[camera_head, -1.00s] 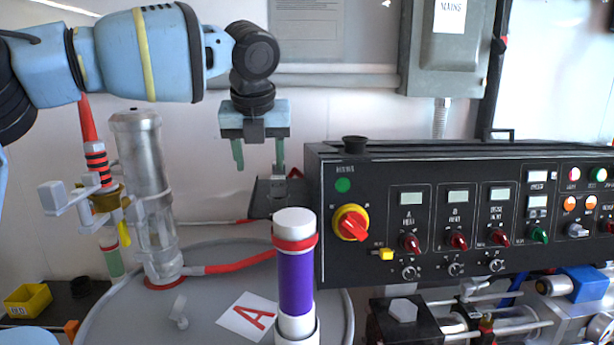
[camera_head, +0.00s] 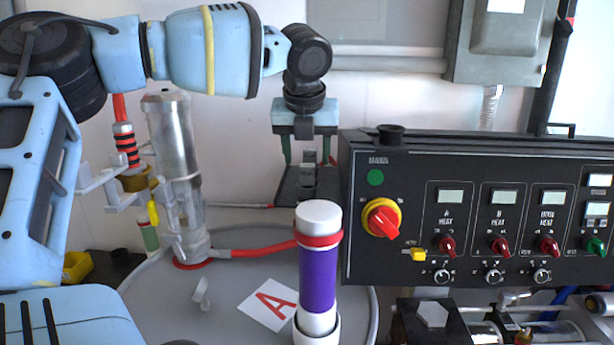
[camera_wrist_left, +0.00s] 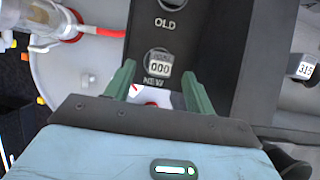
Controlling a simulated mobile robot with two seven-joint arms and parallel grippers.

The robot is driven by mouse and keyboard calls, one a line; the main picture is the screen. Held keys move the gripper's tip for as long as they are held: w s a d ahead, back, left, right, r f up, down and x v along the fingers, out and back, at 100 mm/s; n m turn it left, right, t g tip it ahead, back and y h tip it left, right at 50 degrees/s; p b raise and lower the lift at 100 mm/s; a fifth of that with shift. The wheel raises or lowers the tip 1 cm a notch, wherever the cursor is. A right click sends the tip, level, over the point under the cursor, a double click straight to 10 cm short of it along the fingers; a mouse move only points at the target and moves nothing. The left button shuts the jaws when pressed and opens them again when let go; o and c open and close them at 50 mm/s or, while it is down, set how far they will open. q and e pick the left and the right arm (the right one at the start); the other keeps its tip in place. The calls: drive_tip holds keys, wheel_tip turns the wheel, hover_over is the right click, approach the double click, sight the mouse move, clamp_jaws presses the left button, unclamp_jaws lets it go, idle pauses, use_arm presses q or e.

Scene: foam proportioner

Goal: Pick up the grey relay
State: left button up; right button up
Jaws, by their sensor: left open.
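The likely grey relay (camera_wrist_left: 158,62) is a small rounded piece with a "000" display, seated at the "NEW" spot of a black holder (camera_wrist_left: 175,35). The holder's "OLD" spot above it looks empty. In the head view a small grey piece (camera_head: 309,157) shows on the dark holder (camera_head: 296,187), left of the control panel. My left gripper (camera_head: 307,161) points down over the holder, its green fingers open on either side of the grey piece. In the wrist view the open fingers (camera_wrist_left: 158,78) frame it; contact cannot be told. My right gripper is out of view.
The black control panel (camera_head: 470,262) stands close on the right; a dark piece reading "315" (camera_wrist_left: 303,68) shows right of the holder.

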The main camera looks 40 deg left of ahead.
sight(308, 165)
use_arm(q)
drive_tip(key=x, duration=0.4)
drive_tip(key=shift+w+a+f, duration=0.1)
drive_tip(key=shift+w+f, duration=0.05)
drive_tip(key=shift+f, duration=0.05)
drive_tip(key=shift+c, duration=0.7)
drive_tip(key=c, duration=0.9)
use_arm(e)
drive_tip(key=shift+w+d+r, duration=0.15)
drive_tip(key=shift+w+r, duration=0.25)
use_arm(q)
drive_tip(key=shift+r, duration=0.15)
